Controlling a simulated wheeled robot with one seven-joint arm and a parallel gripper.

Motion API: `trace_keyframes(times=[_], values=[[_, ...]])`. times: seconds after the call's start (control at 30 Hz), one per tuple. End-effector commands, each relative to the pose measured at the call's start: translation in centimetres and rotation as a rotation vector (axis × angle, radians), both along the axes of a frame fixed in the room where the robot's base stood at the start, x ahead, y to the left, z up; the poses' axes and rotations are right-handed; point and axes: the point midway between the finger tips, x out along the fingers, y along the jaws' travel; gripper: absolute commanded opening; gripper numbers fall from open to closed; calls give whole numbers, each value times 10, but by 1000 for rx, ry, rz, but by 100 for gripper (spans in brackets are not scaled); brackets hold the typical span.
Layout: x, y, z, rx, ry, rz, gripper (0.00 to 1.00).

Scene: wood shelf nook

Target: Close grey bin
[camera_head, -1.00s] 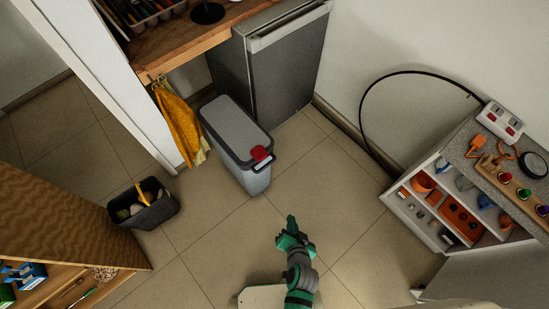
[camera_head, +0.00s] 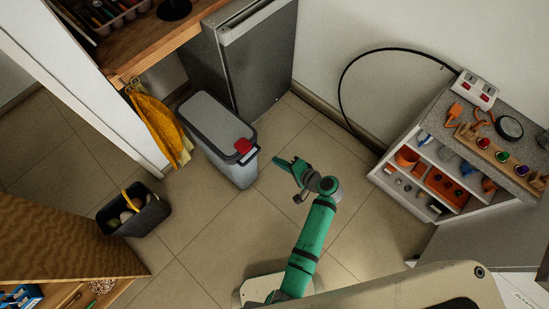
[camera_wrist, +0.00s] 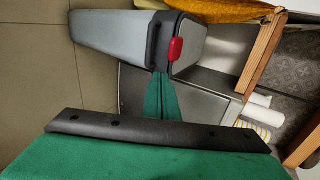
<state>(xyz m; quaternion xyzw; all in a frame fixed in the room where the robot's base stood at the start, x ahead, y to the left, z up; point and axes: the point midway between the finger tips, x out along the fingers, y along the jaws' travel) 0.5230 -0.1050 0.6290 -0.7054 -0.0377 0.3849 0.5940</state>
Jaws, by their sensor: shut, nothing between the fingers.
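The grey bin (camera_head: 222,160) stands on the floor beside a dark grey cabinet. Its grey lid (camera_head: 210,120) lies over the top, with a red latch (camera_head: 243,146) at the near end; I cannot tell whether the lid is fully down. The bin also shows in the wrist view (camera_wrist: 115,38), turned sideways, with the red latch (camera_wrist: 176,49) just beyond my fingertips. My gripper (camera_head: 284,163) is green, shut and empty. It is to the right of the bin's near end, apart from it in the head view. Its fingers (camera_wrist: 160,95) point toward the bin.
A dark basket (camera_head: 138,212) stands on the floor at left. A yellow cloth (camera_head: 158,128) hangs from the wooden counter beside the bin. The dark grey cabinet (camera_head: 262,60) is behind it. A shelf unit (camera_head: 395,188) is at right. Tiled floor between is clear.

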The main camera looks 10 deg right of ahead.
Motion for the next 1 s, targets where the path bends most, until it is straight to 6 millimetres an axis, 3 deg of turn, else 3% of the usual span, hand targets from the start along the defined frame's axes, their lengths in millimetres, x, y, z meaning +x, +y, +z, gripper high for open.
trace_keyframes(times=[0.43, 0.6, 1.0], values=[[58, 43, -41, -2, 0, 3, 0], [77, 57, -41, -2, -1, 2, 0], [90, 66, -41, -2, 1, 0, 0]])
